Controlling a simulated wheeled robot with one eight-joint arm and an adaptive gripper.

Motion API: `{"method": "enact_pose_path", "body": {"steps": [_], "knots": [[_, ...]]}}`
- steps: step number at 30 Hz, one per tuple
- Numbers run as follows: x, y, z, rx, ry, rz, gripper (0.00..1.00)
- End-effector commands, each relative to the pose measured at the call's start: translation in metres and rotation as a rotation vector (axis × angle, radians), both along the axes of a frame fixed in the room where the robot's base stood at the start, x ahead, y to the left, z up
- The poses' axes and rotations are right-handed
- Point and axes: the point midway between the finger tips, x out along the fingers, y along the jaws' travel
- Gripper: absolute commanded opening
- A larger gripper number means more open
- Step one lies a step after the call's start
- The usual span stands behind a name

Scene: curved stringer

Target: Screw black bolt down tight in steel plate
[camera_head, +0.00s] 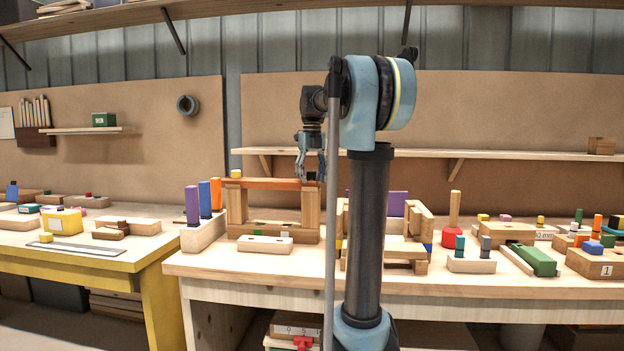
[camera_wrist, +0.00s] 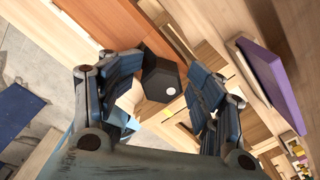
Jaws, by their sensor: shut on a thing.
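My gripper (camera_head: 311,176) points down over the right end of an orange beam (camera_head: 262,183) that lies across two wooden posts. In the wrist view, the two blue-grey fingers stand on either side of a black hexagonal bolt head (camera_wrist: 157,76) with a pale round spot, and are shut on it. The orange beam (camera_wrist: 168,35) shows right beside the bolt head in that view. The bolt's shank is hidden, so how deep it sits cannot be told. I cannot pick out a steel plate for sure in either view.
Wooden posts (camera_head: 310,208) carry the beam on the workbench (camera_head: 290,265). Purple and blue pegs (camera_head: 192,205) stand at left. A wooden frame (camera_head: 418,225) and a red-based peg (camera_head: 451,237) stand at right. A wall shelf (camera_head: 480,154) runs behind my arm. The right bench is crowded.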

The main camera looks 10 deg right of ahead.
Motion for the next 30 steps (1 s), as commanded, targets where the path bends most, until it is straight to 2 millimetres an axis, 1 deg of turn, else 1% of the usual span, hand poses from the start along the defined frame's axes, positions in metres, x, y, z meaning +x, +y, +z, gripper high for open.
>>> {"method": "enact_pose_path", "body": {"steps": [3,9,10,11,12,13,25,28,30], "knots": [[-0.001,0.001,-0.002,0.001,0.003,-0.047,0.28],[0.0,0.001,-0.002,0.002,0.001,-0.05,0.27],[0.0,0.002,-0.002,0.003,0.0,-0.05,0.63],[0.001,0.002,-0.002,0.003,0.0,-0.049,0.7],[0.001,0.002,-0.002,0.003,0.0,-0.049,0.79],[0.001,0.002,-0.002,0.002,0.0,-0.049,0.84],[0.001,0.001,0.001,0.001,-0.001,-0.048,0.84],[0.001,0.001,0.007,0.001,-0.001,-0.048,0.84],[0.001,0.001,0.015,0.001,-0.001,-0.048,0.84]]}}
